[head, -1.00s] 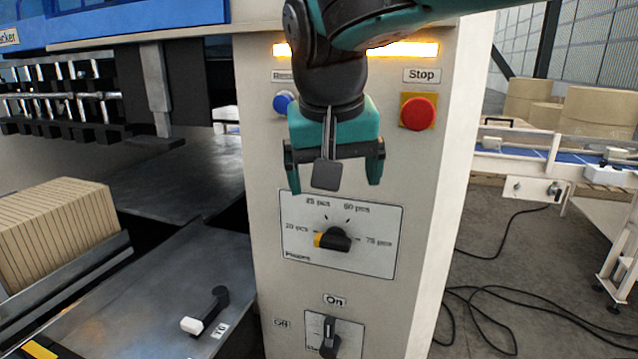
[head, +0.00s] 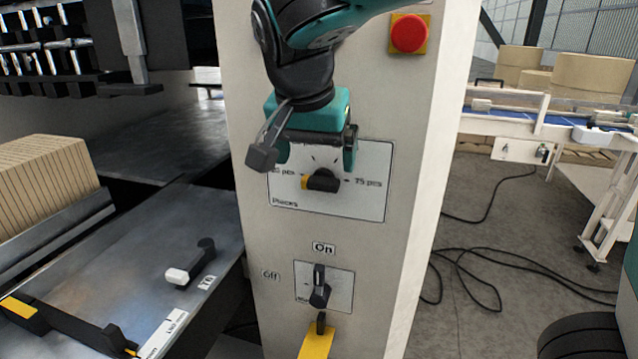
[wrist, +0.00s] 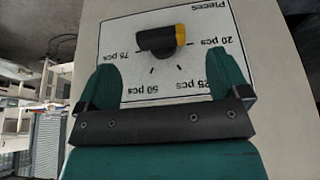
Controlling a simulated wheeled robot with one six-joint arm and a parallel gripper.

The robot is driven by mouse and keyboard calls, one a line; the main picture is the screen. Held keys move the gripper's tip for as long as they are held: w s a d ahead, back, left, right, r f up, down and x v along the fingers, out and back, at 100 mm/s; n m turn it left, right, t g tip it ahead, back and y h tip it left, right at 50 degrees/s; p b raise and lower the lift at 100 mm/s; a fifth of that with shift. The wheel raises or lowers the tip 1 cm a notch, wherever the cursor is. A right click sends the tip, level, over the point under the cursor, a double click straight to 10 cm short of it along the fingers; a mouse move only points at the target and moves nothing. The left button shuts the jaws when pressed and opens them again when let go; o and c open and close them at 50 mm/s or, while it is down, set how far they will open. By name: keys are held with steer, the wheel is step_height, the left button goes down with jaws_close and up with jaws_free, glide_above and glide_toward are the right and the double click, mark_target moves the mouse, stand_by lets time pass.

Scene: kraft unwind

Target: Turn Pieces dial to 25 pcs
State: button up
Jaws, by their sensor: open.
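The Pieces dial (head: 324,180) is a black knob with a yellow end on a white plate (head: 372,205) on the beige machine front. Its yellow end points left, toward the 20 pcs mark; 75 pcs is at the right. In the wrist view the dial (wrist: 157,41) appears upside down, its yellow end toward 20 pcs, with 25 pcs and 50 pcs readable. My gripper (head: 316,158) is open and empty, in front of the plate's upper part. In the head view it hides the 25 and 50 pcs labels. In the wrist view the dial appears between and beyond the fingers, apart from them.
A red stop button (head: 409,34) is above right. An On/Off switch (head: 320,290) sits below the dial, with a yellow handle (head: 316,342) under it. A white-tipped lever (head: 190,265) is on the metal table at left. Cables lie on the floor at right.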

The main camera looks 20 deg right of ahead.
mark_target(322, 181)
steer(key=x, duration=0.6)
steer(key=shift+c, duration=0.2)
steer(key=c, duration=1)
steer(key=shift+o, duration=0.2)
steer(key=shift+s+d+f+m+t+y+b, duration=0.15)
steer(key=shift+t+y+b, duration=0.35)
steer(key=shift+b, duration=1.15)
steer(key=shift+w+a+r+m+t+y+b, duration=0.1)
steer(key=shift+t+y+b, duration=0.4)
steer(key=shift+b, duration=1.2)
steer(key=shift+s+d+f+m+t+y+b, duration=0.15)
steer(key=shift+t+y+b, duration=0.3)
steer(key=shift+b, duration=1.2)
steer(key=shift+w+r, duration=0.1)
steer(key=shift+r, duration=0.1)
